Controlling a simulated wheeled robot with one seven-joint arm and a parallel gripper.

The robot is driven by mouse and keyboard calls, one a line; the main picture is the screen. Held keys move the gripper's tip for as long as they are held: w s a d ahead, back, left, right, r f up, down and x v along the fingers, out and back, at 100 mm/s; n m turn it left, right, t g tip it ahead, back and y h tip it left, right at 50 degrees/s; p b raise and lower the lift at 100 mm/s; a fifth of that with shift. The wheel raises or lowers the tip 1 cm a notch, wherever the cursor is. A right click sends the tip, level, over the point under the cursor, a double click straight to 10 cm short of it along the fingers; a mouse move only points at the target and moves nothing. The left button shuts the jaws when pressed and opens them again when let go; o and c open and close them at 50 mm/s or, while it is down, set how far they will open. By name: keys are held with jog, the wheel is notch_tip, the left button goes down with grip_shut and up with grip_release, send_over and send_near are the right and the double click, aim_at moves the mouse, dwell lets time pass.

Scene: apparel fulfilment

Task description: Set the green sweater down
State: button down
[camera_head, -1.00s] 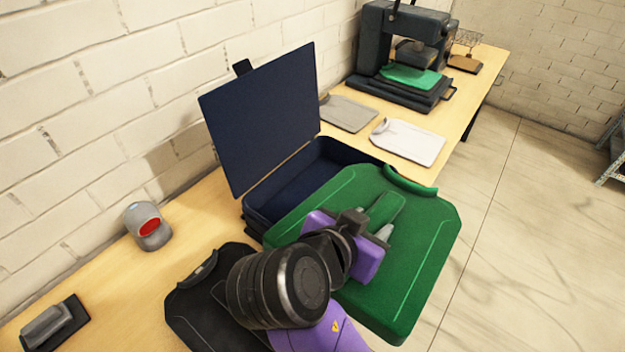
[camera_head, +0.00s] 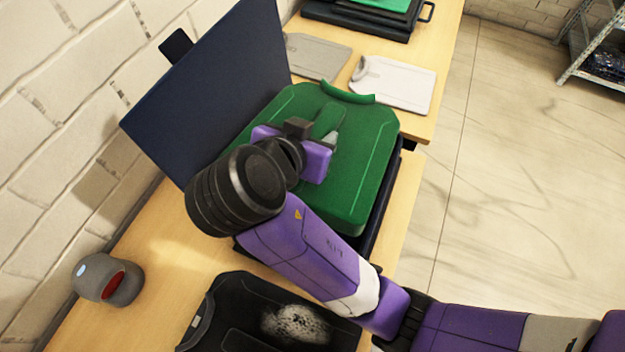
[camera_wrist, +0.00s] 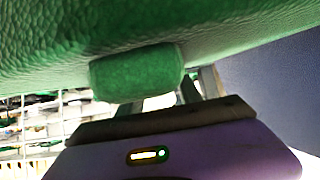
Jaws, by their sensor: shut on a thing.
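The green sweater (camera_head: 362,165) is a folded, flat piece with a raised collar edge. It lies over the open dark blue case (camera_head: 384,205) and hides most of its lower half; I cannot tell whether it rests on it or hangs just above. My gripper (camera_head: 329,134) is shut on a raised green fold near the sweater's middle. In the wrist view the sweater (camera_wrist: 200,30) fills the top, with the green fold (camera_wrist: 137,74) at the fingers. The case's lid (camera_head: 215,95) stands up on the left.
A black folded garment (camera_head: 240,310) with a pale speckled patch lies in front. A grey and red device (camera_head: 107,280) stands at the left by the wall. A grey garment (camera_head: 318,58) and a white one (camera_head: 395,84) lie behind. A press (camera_head: 365,20) is at the back. Open floor lies right.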

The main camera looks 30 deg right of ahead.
notch_tip(320, 180, down, 16)
jog(key=p, duration=0.1)
jog(key=shift+r, duration=0.2)
jog(key=shift+s, duration=0.1)
jog(key=c, duration=0.8)
grip_release()
jog(key=shift+f, duration=0.1)
jog(key=b+v, duration=0.1)
jog(key=v, duration=1.1)
